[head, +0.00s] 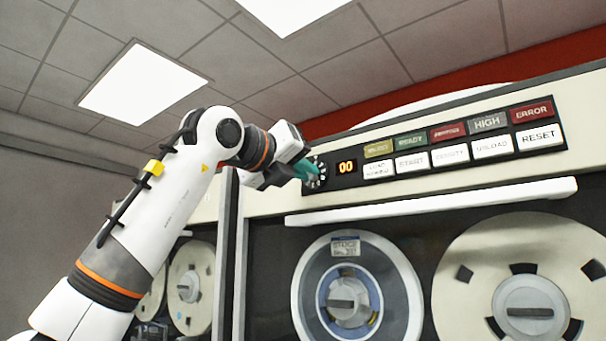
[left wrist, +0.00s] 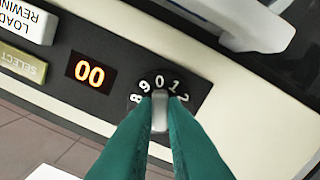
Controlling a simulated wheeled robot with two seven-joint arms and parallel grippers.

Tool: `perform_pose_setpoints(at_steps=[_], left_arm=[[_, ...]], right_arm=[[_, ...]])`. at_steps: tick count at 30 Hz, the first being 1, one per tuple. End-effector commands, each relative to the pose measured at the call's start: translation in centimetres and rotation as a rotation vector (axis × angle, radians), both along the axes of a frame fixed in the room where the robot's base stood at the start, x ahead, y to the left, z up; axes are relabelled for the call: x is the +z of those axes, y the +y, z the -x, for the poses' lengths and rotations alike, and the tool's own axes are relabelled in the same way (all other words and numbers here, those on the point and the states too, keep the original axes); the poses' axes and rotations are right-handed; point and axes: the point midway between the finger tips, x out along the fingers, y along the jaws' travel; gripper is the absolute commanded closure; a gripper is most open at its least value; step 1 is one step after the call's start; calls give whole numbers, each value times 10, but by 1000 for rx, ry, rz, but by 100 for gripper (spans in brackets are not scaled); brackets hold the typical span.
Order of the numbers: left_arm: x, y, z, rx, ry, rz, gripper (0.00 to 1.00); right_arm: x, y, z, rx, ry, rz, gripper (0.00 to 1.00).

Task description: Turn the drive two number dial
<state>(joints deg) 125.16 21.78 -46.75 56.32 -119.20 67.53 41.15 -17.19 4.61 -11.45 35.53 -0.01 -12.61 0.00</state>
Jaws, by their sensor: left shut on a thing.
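The number dial (head: 319,173) is a black round dial with white numerals, at the left end of the drive's control panel in the head view. In the left wrist view the dial's grey knob (left wrist: 160,111) stands between my two green fingertips, and the numerals 8, 9, 0, 1 and 2 show around its far side. My left gripper (head: 305,170) is shut on the knob, with a finger along each side of it. The rest of the dial is hidden by the fingers. The orange display (head: 346,167) beside the dial reads 00. My right gripper is in neither view.
Right of the display are two rows of labelled buttons (head: 450,154), including START, UNLOAD and RESET. A white ledge (head: 430,201) juts out below the panel. Tape reels (head: 355,285) sit beneath it. A second drive with reels (head: 190,287) stands at the left.

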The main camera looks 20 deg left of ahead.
Motion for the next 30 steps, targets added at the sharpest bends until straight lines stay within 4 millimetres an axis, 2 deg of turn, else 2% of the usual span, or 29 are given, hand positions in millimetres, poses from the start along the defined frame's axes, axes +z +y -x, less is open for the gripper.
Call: perform_pose_setpoints(at_steps=[11, 27, 28, 30], left_arm=[[-2, -1, -1, 0, 57, 143, 100], [-2, -1, -1, 0, 64, 163, 100], [-1, -1, -1, 0, 64, 163, 84], [-1, -1, -1, 0, 63, 162, 73]], right_arm=[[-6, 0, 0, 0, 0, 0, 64], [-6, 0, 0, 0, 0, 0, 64], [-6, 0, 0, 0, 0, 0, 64], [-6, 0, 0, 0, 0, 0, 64]])
